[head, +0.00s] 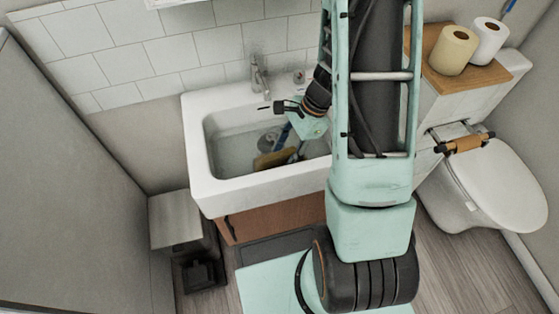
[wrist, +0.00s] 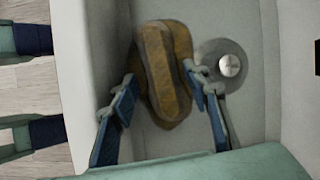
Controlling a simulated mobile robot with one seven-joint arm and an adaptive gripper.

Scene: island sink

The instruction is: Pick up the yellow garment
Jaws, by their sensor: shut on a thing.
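The yellow garment (head: 272,160) is a folded, brownish-yellow bundle low in the sink basin. In the wrist view the garment (wrist: 163,65) lies lengthwise between my two blue fingers, near the drain. My gripper (head: 291,146) reaches down into the sink from the right. In the wrist view my gripper (wrist: 161,77) is shut on the near part of the garment, one finger on each side. The garment's underside is hidden, and I cannot tell whether it touches the basin floor.
The white sink (head: 197,167) has raised walls around the garment. A faucet (head: 259,76) stands at its back edge. The round metal drain (wrist: 229,65) is right of the garment. A toilet (head: 494,184) stands right of my arm, and a small bin (head: 176,219) stands left of the sink.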

